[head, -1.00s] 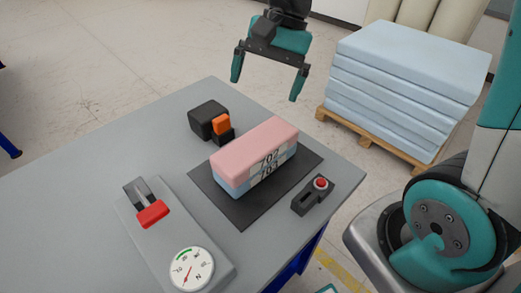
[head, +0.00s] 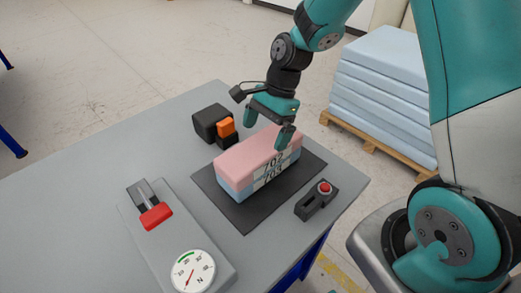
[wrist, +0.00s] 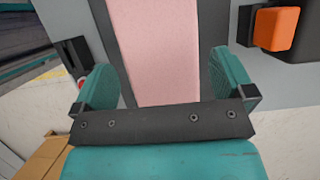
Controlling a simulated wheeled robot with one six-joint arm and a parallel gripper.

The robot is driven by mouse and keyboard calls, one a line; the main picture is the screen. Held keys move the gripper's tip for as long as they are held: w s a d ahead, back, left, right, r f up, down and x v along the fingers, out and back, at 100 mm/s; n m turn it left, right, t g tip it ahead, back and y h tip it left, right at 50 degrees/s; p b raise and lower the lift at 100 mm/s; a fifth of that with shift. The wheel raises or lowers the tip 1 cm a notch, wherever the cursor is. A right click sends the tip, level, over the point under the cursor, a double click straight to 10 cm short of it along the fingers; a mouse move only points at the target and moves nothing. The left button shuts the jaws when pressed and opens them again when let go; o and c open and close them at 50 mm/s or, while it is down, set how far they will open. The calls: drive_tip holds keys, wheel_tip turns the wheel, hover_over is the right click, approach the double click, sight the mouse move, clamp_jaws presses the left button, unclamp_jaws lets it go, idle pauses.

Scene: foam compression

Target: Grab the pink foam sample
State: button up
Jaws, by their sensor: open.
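The pink foam sample (head: 252,152) lies on top of a blue foam block (head: 238,188), both on a black mat (head: 245,222) on the grey table. Labels on the side of the stack read 702 and 703. My gripper (head: 267,129) is open and empty, just above the far end of the pink foam. In the wrist view the pink foam (wrist: 155,50) runs lengthwise between the two teal fingers of my gripper (wrist: 162,80), with room on both sides. Whether the fingertips reach below its top is hard to tell.
A black box with an orange part (head: 225,126) stands close behind the stack. A control with a red button (head: 324,188) sits at the right edge. A gauge (head: 193,271) and red-handled device (head: 156,215) are at front left. A pallet of blue foam (head: 380,90) stands beyond.

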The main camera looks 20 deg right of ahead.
sight(262, 145)
drive_tip(key=shift+p+x, duration=0.75)
drive_tip(key=shift+x, duration=1.95)
drive_tip(key=shift+s+d, duration=0.1)
drive_tip(key=shift+d, duration=0.1)
drive_tip(key=c, duration=0.5)
drive_tip(key=shift+c, duration=0.2)
